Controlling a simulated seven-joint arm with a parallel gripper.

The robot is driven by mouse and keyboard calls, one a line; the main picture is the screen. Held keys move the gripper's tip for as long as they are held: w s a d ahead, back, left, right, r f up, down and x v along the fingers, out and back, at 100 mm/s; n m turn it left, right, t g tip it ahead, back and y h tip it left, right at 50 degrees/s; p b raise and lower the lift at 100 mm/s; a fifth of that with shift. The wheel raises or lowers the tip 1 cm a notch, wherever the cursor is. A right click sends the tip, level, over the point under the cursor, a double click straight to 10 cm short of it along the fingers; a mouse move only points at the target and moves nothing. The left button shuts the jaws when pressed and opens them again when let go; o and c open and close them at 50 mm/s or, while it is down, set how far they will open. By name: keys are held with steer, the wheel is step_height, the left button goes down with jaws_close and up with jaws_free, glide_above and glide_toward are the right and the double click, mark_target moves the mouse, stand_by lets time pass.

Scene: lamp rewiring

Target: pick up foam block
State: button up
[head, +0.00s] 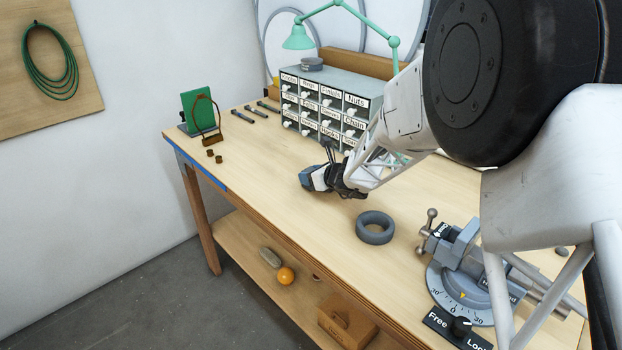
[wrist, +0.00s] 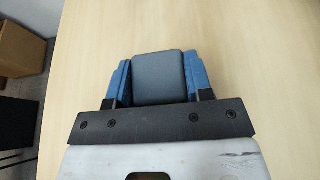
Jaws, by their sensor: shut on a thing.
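A dark grey block with rounded corners, which I take for the foam block (wrist: 161,78), sits between the two blue fingers of my gripper (wrist: 159,70) in the wrist view. The fingers press on it from both sides, so my gripper is shut on it. In the head view, my gripper (head: 308,178) is low over the middle of the workbench, in front of the drawer cabinet. There the block is hard to tell from the fingers. I cannot tell whether it touches the table.
The workbench (head: 265,150) is clear around my gripper. A grey ring (head: 375,228) and a vise (head: 465,262) are nearer the front right. The labelled drawer cabinet (head: 330,105) and green lamp (head: 299,38) stand behind. A green board (head: 196,110) is at the far left end.

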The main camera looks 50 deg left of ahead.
steer(key=shift+r, duration=0.8)
step_height(320, 180, up, 2)
steer(key=shift+r, duration=0.1)
steer(key=s+d, duration=0.3)
steer(key=d, duration=0.1)
steer(key=s+d, duration=0.3)
steer(key=d, duration=0.2)
steer(key=s+d+r, duration=0.1)
steer(key=s+d, duration=0.2)
steer(key=d, duration=0.1)
steer(key=shift+d+r, duration=0.1)
steer(key=shift+d, duration=0.05)
